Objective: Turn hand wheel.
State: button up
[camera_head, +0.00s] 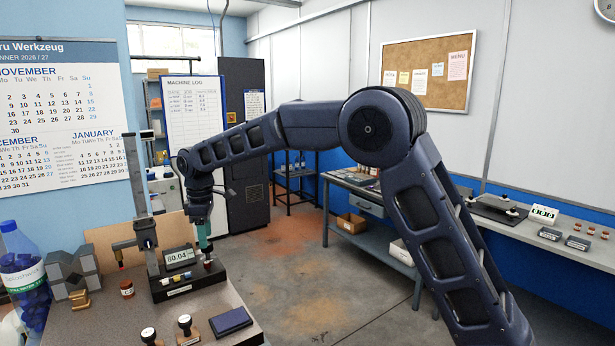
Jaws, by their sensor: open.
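A display reading 80.04 (180,257) is on the stand's base, just left of my gripper. A small dark red part (209,262) shows right below my gripper; I cannot tell whether they touch. I cannot clearly make out a hand wheel; it may be small or hidden by my gripper.
A bottle (22,270) and grey blocks (72,270) stand on the left of the bench. Stamps (186,326) and a dark blue pad (230,321) lie at its front. A second workbench (375,240) stands at the right. Open floor (300,290) lies between.

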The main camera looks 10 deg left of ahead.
notch_tip(320, 180, up, 8)
jog(key=w+d+r+m, duration=0.2)
jog(key=w+d, duration=0.2)
jog(key=d, duration=0.5)
jog(key=w+d+r+m, duration=0.2)
jog(key=w+d, duration=0.1)
jog(key=d, duration=0.6)
jog(key=w+d+r+m+t, duration=0.1)
jog(key=w+d, duration=0.3)
jog(key=d, duration=0.5)
jog(key=shift+w+r+m+y, duration=0.35)
jog(key=shift+r+m+y, duration=0.05)
jog(key=shift+r+m, duration=0.5)
jog(key=shift+d, duration=0.1)
jog(key=shift+c, duration=0.4)
